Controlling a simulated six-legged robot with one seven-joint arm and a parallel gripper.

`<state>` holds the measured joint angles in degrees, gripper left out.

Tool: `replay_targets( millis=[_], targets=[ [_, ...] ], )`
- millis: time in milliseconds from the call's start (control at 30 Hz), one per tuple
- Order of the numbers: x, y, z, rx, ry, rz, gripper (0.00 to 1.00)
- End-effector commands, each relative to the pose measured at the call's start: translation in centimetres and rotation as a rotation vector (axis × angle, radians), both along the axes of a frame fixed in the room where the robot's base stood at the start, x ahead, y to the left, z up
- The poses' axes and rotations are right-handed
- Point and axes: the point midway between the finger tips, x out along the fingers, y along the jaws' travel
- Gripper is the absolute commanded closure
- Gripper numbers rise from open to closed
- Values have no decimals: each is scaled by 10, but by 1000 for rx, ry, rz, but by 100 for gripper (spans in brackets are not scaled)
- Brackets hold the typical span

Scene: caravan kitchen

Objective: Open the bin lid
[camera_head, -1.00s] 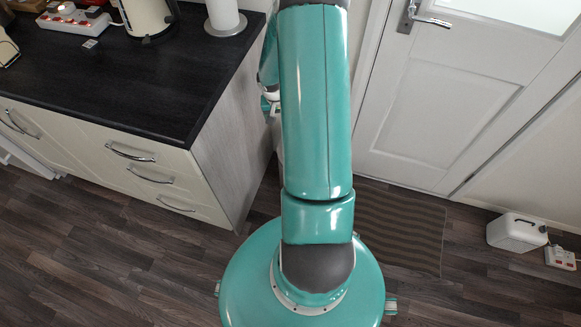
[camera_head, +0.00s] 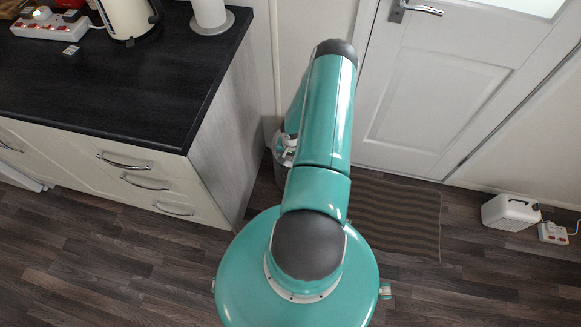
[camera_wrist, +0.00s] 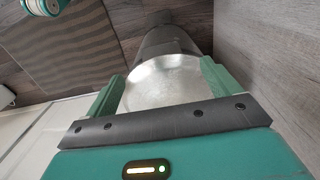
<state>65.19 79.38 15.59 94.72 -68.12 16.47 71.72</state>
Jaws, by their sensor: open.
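The bin's round silver lid (camera_wrist: 160,82) lies between the fingers of my gripper (camera_wrist: 160,88) in the wrist view, and it looks closed. The bin's dark grey body (camera_wrist: 165,42) extends beyond it. My gripper is open, with one green finger on each side of the lid. I cannot tell whether either finger touches it. In the head view the bin (camera_head: 282,177) shows only in part, between the counter's end and my arm. My arm hides the rest of it. A pale part of my gripper (camera_head: 285,150) shows above the bin.
The kitchen counter (camera_head: 110,75) with drawers stands left of the bin. A white door (camera_head: 435,95) is behind, with a striped mat (camera_head: 395,215) in front of it. Dark floor is clear at front left.

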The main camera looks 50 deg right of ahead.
Motion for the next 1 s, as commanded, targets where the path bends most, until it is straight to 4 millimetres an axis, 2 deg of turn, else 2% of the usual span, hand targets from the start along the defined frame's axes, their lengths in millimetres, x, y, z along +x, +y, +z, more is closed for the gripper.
replay_targets(
  millis=[200, 433, 633, 900, 1000],
  targets=[
    [1, 1, -39, 2, 1, -1, 11],
    [2, 0, -71, 1, 0, -1, 11],
    [3, 0, -83, 0, 1, -1, 11],
    [3, 0, -83, 0, 1, 0, 11],
    [3, 0, -83, 0, 1, 0, 31]
  ],
)
